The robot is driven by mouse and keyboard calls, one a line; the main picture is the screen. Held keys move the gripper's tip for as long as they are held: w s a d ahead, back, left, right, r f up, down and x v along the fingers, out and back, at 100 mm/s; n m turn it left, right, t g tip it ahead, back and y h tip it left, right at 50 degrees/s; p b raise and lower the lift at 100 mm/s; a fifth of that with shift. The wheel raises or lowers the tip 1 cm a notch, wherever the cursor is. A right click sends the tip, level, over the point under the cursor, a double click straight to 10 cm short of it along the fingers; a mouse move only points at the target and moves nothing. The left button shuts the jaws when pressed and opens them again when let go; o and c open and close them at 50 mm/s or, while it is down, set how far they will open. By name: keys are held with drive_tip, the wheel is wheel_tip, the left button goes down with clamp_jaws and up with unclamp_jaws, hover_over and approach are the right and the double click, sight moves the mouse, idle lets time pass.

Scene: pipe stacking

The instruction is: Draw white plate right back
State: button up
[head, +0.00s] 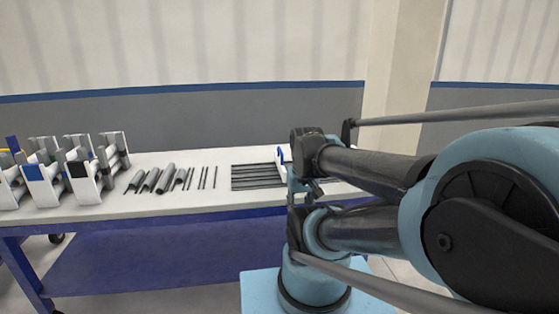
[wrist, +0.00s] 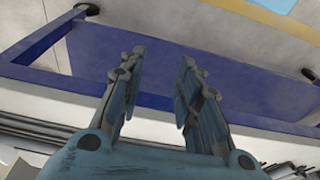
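A white part with a blue piece (head: 281,158) stands on the table beside the dark slotted rack, partly hidden behind my arm; I cannot tell for sure whether it is the white plate of the task. More upright white plates with blue or black patches (head: 42,185) stand in a row at the table's left end. My gripper (wrist: 163,56) is open, with nothing between its fingers. In the wrist view its fingers point out past the white tabletop, over the blue lower shelf.
The white table (head: 215,207) has a blue frame (head: 150,250). Several grey pipes (head: 165,180) and thinner rods (head: 208,177) lie left of the dark slotted rack (head: 255,177). My arm blocks the table's right end. A strip along the front edge is bare.

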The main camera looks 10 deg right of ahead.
idle(0.3)
wheel_tip(320, 180, up, 24)
drive_tip(key=g+y, duration=0.2)
hover_over(280, 149)
drive_tip(key=d, duration=0.4)
drive_tip(key=a+f, duration=0.1)
drive_tip(key=f, duration=0.4)
drive_tip(key=a+f, duration=0.1)
drive_tip(key=f, duration=0.5)
drive_tip(key=a+f, duration=0.1)
drive_tip(key=f, duration=0.4)
drive_tip(key=shift+s+a+f, duration=0.15)
drive_tip(key=shift+a+f, duration=0.1)
drive_tip(key=shift+d, duration=0.1)
clamp_jaws()
